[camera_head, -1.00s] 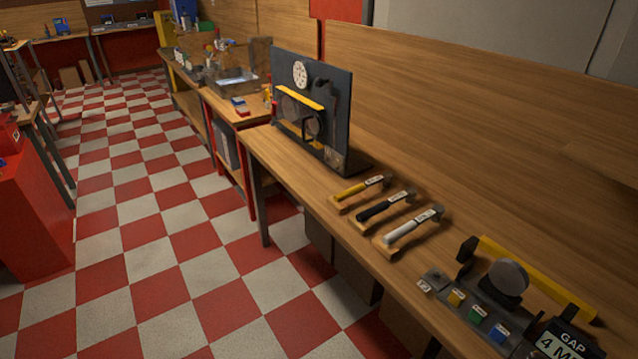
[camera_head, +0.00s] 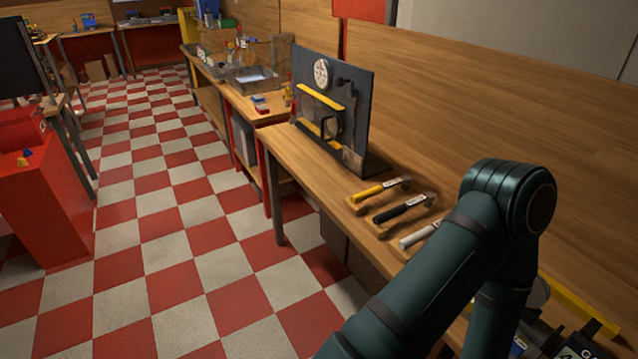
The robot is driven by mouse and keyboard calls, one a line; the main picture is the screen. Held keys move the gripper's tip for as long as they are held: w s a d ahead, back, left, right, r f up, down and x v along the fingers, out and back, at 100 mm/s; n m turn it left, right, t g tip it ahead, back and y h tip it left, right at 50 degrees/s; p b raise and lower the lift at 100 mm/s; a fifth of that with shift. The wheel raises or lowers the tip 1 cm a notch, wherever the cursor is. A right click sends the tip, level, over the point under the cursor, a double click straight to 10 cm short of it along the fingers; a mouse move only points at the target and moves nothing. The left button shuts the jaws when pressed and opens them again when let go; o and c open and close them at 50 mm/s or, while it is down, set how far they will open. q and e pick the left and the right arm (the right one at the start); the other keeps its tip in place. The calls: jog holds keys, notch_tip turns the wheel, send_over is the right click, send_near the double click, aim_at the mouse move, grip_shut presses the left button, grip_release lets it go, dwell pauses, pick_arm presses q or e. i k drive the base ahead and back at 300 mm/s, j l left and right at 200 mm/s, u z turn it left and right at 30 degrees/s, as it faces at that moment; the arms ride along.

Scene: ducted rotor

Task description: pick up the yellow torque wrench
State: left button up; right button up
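The yellow torque wrench (camera_head: 369,193) lies on a small wooden rest on the long bench. It is the farthest of three similar tools. The one with a black handle (camera_head: 388,214) lies nearer, and the one with a white handle (camera_head: 415,238) is nearest. My arm, bent at an elbow, covers the space in front of the white one and hides part of it. Neither of my grippers is in view. No gripper shows at the yellow wrench.
A dark upright panel (camera_head: 362,100) with yellow bars stands behind the wrenches on the wooden bench (camera_head: 290,150). A yellow bar (camera_head: 580,305) lies at the bench's near right, partly behind my arm. A red cabinet (camera_head: 50,200) stands left. The checkered floor between is clear.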

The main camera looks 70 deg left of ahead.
aim_at(405, 179)
jog(key=u, duration=1.9)
jog(key=z, duration=2.6)
jog(key=u, duration=2.6)
